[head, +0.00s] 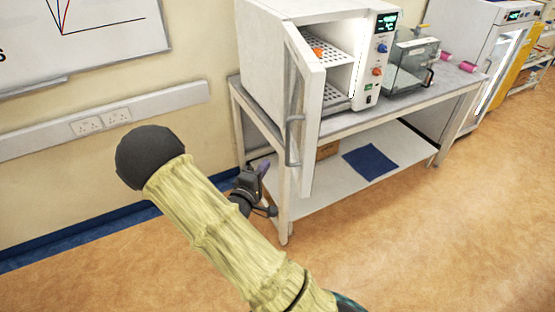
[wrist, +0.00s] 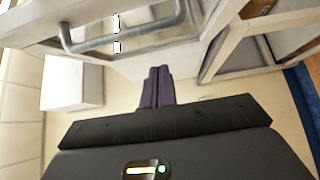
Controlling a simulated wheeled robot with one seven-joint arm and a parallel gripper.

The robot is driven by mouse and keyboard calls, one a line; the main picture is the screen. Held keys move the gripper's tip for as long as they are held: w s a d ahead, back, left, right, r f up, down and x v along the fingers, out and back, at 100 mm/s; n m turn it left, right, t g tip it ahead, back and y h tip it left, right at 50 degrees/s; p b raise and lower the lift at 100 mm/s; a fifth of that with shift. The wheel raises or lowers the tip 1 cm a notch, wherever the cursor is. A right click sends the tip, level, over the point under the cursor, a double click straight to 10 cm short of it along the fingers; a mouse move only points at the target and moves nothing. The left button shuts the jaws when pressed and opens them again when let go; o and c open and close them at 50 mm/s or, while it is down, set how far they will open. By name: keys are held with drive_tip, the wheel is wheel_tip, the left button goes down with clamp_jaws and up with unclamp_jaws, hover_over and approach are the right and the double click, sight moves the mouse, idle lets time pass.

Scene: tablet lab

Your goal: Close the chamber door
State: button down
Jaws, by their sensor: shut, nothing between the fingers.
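The chamber (head: 260,40) is a white box on the bench with a lit display panel on its right. Its door (head: 312,110) stands wide open, swung out towards me from the chamber's left side, with a glass pane and a grey bar handle (head: 290,142). Perforated shelves and a small orange item (head: 317,52) show inside. My gripper (head: 263,167) is shut and empty, to the left of the door and a little below the handle. In the wrist view the dark fingers (wrist: 158,86) are together, apart from the handle (wrist: 125,35), which crosses above them.
The bench (head: 340,125) has a lower shelf with a blue cloth (head: 370,161) and a brown box (head: 327,150). A clear-walled box (head: 410,65) stands right of the chamber. The wall with sockets (head: 100,123) is at left. The floor in front is clear.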

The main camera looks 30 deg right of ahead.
drive_tip(key=d+p, duration=0.1)
drive_tip(key=d, duration=0.3)
drive_tip(key=shift+d+p, duration=0.3)
drive_tip(key=shift+d, duration=0.05)
drive_tip(key=shift+d, duration=0.15)
